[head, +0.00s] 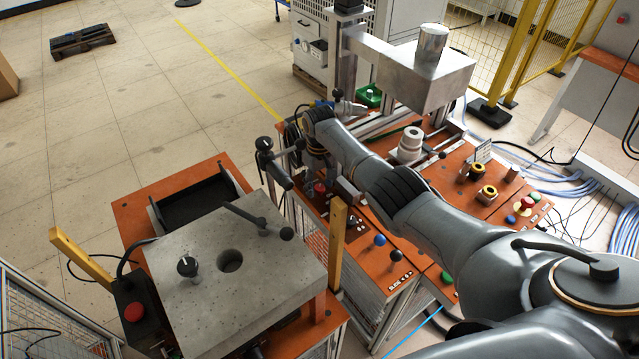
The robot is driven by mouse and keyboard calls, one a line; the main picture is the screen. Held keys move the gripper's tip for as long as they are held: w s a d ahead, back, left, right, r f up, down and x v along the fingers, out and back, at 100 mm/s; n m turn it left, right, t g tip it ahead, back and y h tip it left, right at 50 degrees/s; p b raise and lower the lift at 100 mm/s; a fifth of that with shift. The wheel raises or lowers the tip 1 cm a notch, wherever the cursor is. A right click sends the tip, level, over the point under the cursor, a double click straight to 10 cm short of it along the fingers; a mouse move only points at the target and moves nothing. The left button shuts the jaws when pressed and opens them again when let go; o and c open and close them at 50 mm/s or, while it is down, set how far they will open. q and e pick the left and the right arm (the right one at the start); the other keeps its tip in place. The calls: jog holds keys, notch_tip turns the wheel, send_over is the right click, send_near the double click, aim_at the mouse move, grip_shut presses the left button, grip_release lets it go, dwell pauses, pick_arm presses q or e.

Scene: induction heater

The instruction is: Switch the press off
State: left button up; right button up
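The press appears to be the grey metal machine (425,75) with a column and a cylinder on top, at the upper right of the head view. A red button (320,187) sits on the orange bench below my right wrist. My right arm comes in from the lower right and bends down at the wrist. My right gripper (316,172) points down just above or beside the red button; I cannot tell whether it touches. Its fingers are small and partly hidden, so their opening is unclear. My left gripper is not in view.
A grey block (235,275) with a hole, a dial and a lever stands on the nearer left bench, beside another red button (134,312). Blue and black knobs (388,248) stand on the orange bench. Yellow fencing (520,50) is at the back right. Floor at left is mostly free.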

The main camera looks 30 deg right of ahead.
aim_at(319, 187)
notch_tip(319, 187, up, 12)
dwell(0.6)
dwell(0.5)
